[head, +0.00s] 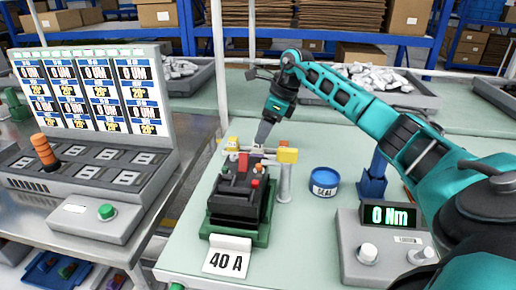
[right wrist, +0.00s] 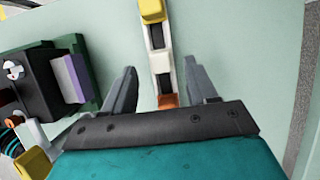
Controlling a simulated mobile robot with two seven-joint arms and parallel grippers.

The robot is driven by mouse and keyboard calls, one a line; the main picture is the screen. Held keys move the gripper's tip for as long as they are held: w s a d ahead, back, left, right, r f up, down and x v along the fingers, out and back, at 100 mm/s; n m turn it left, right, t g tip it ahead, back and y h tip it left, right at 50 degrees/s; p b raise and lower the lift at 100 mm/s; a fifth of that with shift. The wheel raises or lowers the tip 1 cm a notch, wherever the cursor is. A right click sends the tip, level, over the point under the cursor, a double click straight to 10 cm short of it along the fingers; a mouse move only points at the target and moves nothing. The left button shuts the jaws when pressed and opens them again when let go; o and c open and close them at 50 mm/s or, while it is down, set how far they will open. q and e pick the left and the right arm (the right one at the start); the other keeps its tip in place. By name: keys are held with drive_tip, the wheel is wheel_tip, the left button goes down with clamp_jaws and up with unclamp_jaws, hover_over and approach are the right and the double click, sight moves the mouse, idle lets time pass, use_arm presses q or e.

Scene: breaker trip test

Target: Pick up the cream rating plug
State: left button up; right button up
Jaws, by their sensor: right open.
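My right gripper (head: 263,138) reaches down behind the black breaker (head: 238,195) in the head view, pointing at a small bar. In the right wrist view my right gripper (right wrist: 162,68) is open, one finger on each side of a narrow strip. The strip has a yellow end, a whitish block (right wrist: 162,64) that looks like the cream rating plug, and an orange piece (right wrist: 167,100). The whitish block lies between the fingers with gaps on both sides. In the head view the plug is hard to tell apart behind the breaker. My left gripper is not in view.
The breaker sits on a green base with a "40 A" card (head: 227,258) before it. A yellow block (head: 288,155) tops a post beside it. A blue round tin (head: 325,181) and a torque meter (head: 390,245) stand to the right. A display panel (head: 95,95) stands left.

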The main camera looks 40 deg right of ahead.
sight(258, 148)
drive_tip(key=x, duration=0.2)
drive_tip(key=shift+w+f, duration=0.1)
drive_tip(key=shift+f, duration=0.3)
drive_tip(key=shift+r, duration=0.1)
clamp_jaws()
